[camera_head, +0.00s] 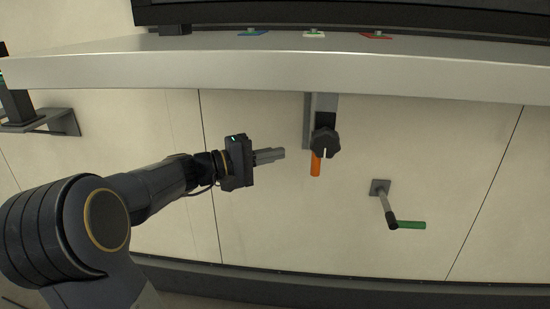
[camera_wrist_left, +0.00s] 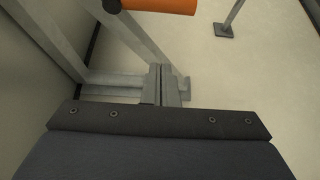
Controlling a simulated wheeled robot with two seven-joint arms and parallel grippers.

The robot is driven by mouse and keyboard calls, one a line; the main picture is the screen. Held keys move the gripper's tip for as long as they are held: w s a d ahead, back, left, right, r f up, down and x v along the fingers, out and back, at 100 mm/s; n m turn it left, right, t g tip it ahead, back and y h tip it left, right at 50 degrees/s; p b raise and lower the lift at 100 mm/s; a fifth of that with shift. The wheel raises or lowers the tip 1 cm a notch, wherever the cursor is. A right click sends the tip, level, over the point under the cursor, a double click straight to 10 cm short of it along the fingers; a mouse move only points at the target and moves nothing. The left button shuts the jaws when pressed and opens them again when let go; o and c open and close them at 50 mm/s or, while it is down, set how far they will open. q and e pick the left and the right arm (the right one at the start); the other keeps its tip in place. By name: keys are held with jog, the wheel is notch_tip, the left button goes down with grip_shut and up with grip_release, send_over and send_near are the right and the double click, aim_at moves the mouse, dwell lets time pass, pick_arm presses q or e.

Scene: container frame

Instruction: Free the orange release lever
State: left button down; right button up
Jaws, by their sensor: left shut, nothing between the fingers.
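The orange release lever (camera_head: 316,163) hangs below the grey shelf, partly behind a dark knob (camera_head: 324,142) on a grey bracket (camera_head: 319,107). In the left wrist view an orange cylinder, apparently the same lever (camera_wrist_left: 160,5), shows at the top edge, cut off by the frame. My left gripper (camera_head: 283,154) is shut and empty, pointing right, and in the head view it is left of the knob and lever with a gap between. Its closed fingers also show in the left wrist view (camera_wrist_left: 162,72). My right gripper is not in view.
A grey shelf edge (camera_head: 120,68) runs above the gripper, with blue, white and red tagged items (camera_head: 314,34) on it. A green-handled crank (camera_head: 410,225) sticks out from the wall at lower right. A small bracket (camera_head: 62,120) is at far left.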

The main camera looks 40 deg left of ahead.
pick_arm(q)
jog(key=w+d+b, duration=0.1)
jog(key=w+d, duration=0.2)
jog(key=d, duration=0.3)
jog(key=shift+w, duration=0.25)
jog(key=shift+d, duration=0.1)
jog(key=shift+s+d+n+p, duration=0.1)
jog(key=shift+s+n+p, duration=0.1)
jog(key=shift+n+p, duration=0.25)
jog(key=shift+p, duration=0.3)
